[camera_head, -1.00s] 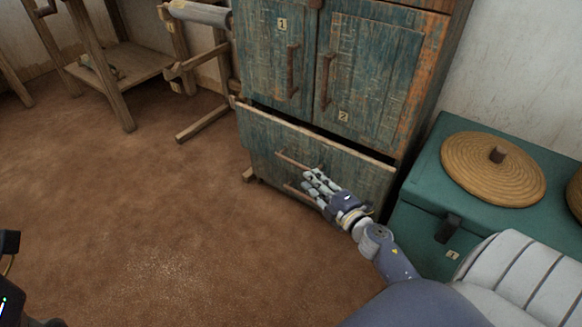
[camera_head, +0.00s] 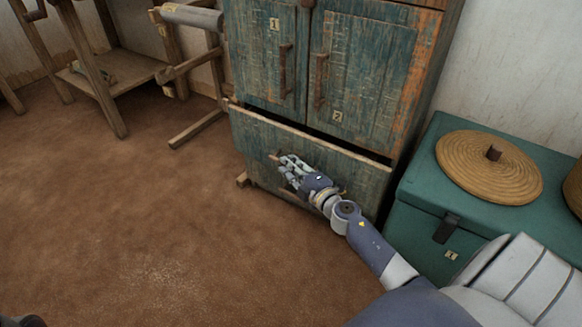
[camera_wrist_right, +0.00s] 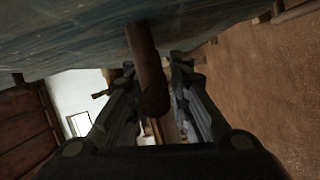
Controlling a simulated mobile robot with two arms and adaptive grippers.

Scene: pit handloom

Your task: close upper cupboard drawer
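The upper cupboard drawer (camera_head: 337,157) is the worn blue-green front below the two doors. It stands pulled out a little, with a dark gap along its top edge. My right gripper (camera_head: 284,166) is at its front, over the upper rusty bar handle, hiding most of it. In the right wrist view the handle (camera_wrist_right: 146,70) passes between the two fingers of my right gripper (camera_wrist_right: 155,75), which are apart with space showing beside the bar. The lower handle is mostly hidden by the gripper.
The cupboard's doors (camera_head: 360,80) above are closed. A green chest (camera_head: 424,215) with a round woven lid (camera_head: 487,170) stands close on the right. A wooden frame (camera_head: 195,75) stands to the left. The earthen floor (camera_head: 130,220) in front is clear.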

